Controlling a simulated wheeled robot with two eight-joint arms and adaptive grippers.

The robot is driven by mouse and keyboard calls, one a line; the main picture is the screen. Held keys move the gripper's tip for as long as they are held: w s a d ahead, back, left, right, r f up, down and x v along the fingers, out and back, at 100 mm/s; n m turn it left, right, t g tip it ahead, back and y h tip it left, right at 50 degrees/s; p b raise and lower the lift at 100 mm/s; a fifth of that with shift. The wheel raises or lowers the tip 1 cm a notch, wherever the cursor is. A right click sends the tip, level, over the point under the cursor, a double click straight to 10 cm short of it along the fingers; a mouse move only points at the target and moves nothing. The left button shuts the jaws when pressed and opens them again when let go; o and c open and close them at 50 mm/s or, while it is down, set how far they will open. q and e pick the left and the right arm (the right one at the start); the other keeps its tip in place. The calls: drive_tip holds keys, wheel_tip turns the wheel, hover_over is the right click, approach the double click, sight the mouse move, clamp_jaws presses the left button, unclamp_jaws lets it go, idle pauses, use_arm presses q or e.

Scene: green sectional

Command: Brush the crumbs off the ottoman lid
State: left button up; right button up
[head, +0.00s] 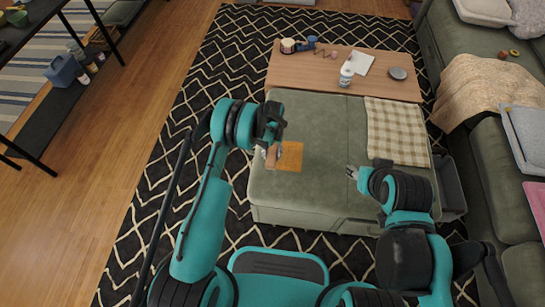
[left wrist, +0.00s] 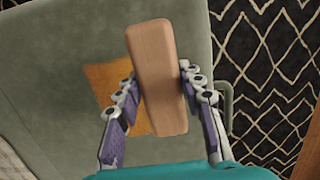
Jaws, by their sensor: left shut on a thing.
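The grey-green ottoman lid (head: 318,120) lies in front of me in the head view. My left gripper (head: 272,153) is over its left part, shut on a wooden brush (left wrist: 160,75) whose tan back shows in the left wrist view. Its bristles are hidden. An orange-brown square patch (head: 290,156) lies flat on the lid, right beside and partly behind the brush. I cannot make out single crumbs. My right gripper (head: 352,172) is over the lid's right front part, with no object visible in it; its finger opening is too small to judge.
A checkered cloth (head: 396,130) covers the lid's right side. A wooden table (head: 300,72) behind holds a white bottle (head: 346,76), paper (head: 361,62) and a grey disc (head: 398,73). The green sofa (head: 490,150) stands at right. The lid's middle is clear.

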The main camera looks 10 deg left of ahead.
use_arm(q)
drive_tip(key=shift+a+r+p, duration=0.1)
drive_tip(key=shift+r+p, duration=0.2)
drive_tip(key=shift+r, duration=0.6)
drive_tip(key=shift+r+p, duration=0.5)
drive_tip(key=shift+r, duration=0.85)
use_arm(e)
drive_tip(key=shift+s+d+r, duration=0.1)
drive_tip(key=shift+s+r, duration=0.05)
drive_tip(key=shift+r, duration=0.3)
drive_tip(key=shift+s+d+r, duration=0.1)
drive_tip(key=shift+r, duration=0.35)
